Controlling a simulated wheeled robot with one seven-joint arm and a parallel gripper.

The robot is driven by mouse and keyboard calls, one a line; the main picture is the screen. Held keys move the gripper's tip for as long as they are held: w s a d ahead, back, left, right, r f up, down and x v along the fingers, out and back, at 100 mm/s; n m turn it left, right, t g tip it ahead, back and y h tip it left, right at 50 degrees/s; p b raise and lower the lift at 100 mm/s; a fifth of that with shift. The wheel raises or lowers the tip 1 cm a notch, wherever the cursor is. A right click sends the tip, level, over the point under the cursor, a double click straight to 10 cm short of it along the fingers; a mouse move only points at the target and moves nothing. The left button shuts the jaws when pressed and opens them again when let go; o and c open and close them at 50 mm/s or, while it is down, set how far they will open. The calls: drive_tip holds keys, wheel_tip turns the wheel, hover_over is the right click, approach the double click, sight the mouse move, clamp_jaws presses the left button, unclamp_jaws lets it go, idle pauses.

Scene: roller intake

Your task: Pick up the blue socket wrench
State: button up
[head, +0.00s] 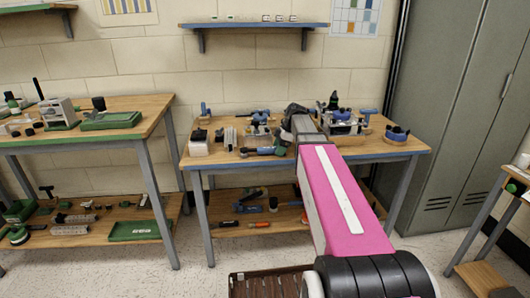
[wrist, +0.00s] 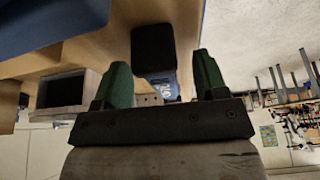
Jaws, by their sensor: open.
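In the wrist view, a blue tool (wrist: 160,85) with a black block-shaped end lies between my fingers; it may be the blue socket wrench, but its full shape does not show. My gripper (wrist: 162,62) is open, with one green finger on each side of the tool and a visible gap to each. In the head view, a blue and dark tool (head: 263,151) lies near the front edge of the middle workbench (head: 215,160), just left of my arm's end. My fingertips are hard to make out there.
On the bench, blue-and-grey fixtures (head: 343,122) stand at right and a white-and-dark block (head: 198,142) at left. More tools (head: 250,208) lie on the lower shelf. A green-edged bench (head: 90,137) stands left, a locker (head: 450,100) right. A wall shelf (head: 255,25) hangs above.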

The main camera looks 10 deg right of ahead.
drive_tip(key=shift+a+f, duration=0.2)
drive_tip(key=shift+f, duration=0.2)
clamp_jaws()
drive_tip(key=shift+r, duration=0.1)
